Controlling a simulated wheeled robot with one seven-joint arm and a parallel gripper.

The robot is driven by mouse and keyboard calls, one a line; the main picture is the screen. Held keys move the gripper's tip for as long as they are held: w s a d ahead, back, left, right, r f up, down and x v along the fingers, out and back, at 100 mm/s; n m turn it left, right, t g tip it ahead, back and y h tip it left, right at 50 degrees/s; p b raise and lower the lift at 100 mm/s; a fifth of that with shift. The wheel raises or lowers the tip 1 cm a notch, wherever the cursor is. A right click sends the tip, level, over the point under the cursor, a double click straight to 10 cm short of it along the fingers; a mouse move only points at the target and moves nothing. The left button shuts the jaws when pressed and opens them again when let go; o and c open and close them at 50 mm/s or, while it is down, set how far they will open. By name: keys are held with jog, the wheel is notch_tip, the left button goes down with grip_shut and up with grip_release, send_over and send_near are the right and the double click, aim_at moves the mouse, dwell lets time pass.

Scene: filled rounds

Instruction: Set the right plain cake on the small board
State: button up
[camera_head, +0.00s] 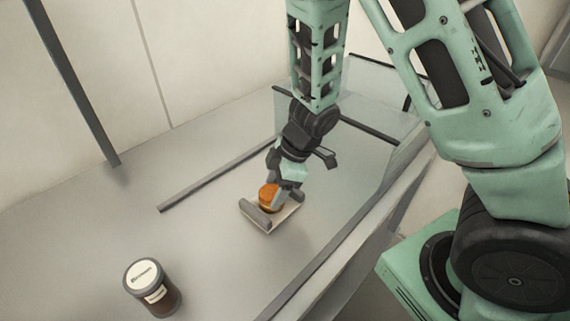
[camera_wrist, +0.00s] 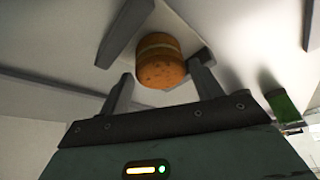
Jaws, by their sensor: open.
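A round orange-brown cake stack (camera_head: 269,191) with a paler band around its middle stands on the small board (camera_head: 287,214). It also shows in the wrist view (camera_wrist: 160,66). The board is pale with a thick grey bar (camera_head: 255,214) along its near left side. My gripper (camera_head: 279,196) is low over the board at the stack. In the wrist view my gripper (camera_wrist: 165,88) has its fingers apart, one to each side of the stack. I cannot tell whether either finger touches it. No separate second plain cake shows in either view.
A dark jar with a pale lid and label (camera_head: 153,287) stands at the front left of the grey counter. A long grey rail (camera_head: 215,174) lies behind the board to the left. A clear pane (camera_head: 365,85) stands at the right back. The left of the counter is mostly clear.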

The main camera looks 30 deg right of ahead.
jog(key=p+v, duration=0.3)
jog(key=v, duration=0.6)
notch_tip(320, 180, up, 5)
jog(key=m+t+h, duration=0.1)
jog(key=m+t, duration=0.1)
jog(key=t, duration=0.1)
send_over(269, 185)
notch_tip(269, 185, up, 3)
jog(key=s+a+m+t+h, duration=0.1)
jog(key=s+a+m+h, duration=0.1)
jog(key=s+a+r+m+g, duration=0.1)
jog(key=s+a+g, duration=0.1)
jog(key=s, duration=0.8)
jog(key=s+a+r+m+g, duration=0.1)
jog(key=s+a+r+g, duration=0.1)
jog(key=s, duration=0.8)
jog(key=shift+a+m+g+h, duration=0.3)
jog(key=shift+g+h, duration=0.1)
jog(key=shift+g, duration=0.3)
